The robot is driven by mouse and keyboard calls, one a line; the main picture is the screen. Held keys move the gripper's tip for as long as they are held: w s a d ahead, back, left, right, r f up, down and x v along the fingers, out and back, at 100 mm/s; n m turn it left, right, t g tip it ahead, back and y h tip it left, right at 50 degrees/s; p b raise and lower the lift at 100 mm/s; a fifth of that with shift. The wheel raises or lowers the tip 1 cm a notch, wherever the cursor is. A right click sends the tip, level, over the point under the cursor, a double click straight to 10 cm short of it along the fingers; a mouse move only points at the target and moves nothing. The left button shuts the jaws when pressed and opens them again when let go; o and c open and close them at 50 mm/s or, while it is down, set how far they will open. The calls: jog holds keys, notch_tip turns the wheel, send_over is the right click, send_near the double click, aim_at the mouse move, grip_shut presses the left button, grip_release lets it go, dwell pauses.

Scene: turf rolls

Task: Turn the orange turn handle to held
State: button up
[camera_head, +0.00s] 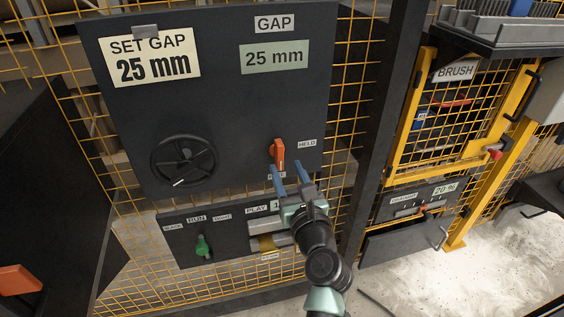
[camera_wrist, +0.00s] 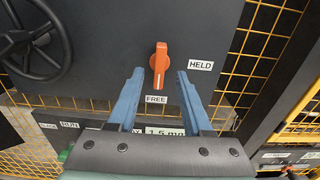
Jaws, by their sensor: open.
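The orange turn handle (camera_head: 278,153) is on the dark panel (camera_head: 230,105), at its lower right. In the wrist view the orange turn handle (camera_wrist: 159,65) stands upright, with its pale line pointing down at the FREE label (camera_wrist: 156,99). The HELD label (camera_wrist: 201,65) is to its right; it also shows in the head view (camera_head: 307,143). My gripper (camera_head: 288,168) is open just below the handle. In the wrist view the blue fingers of my gripper (camera_wrist: 159,75) stand on either side of the handle's lower part, with gaps on both sides. Nothing is between them that they grip.
A black handwheel (camera_head: 183,162) is left of the handle on the same panel. Below is a lower panel with a green lever (camera_head: 202,246). Yellow mesh fencing (camera_head: 110,170) surrounds the panels. A dark post (camera_head: 385,120) stands to the right.

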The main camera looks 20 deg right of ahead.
aim_at(281, 157)
jog(key=shift+w+b, duration=0.55)
jog(key=shift+w, duration=1.8)
jog(key=shift+c, duration=0.3)
grip_shut()
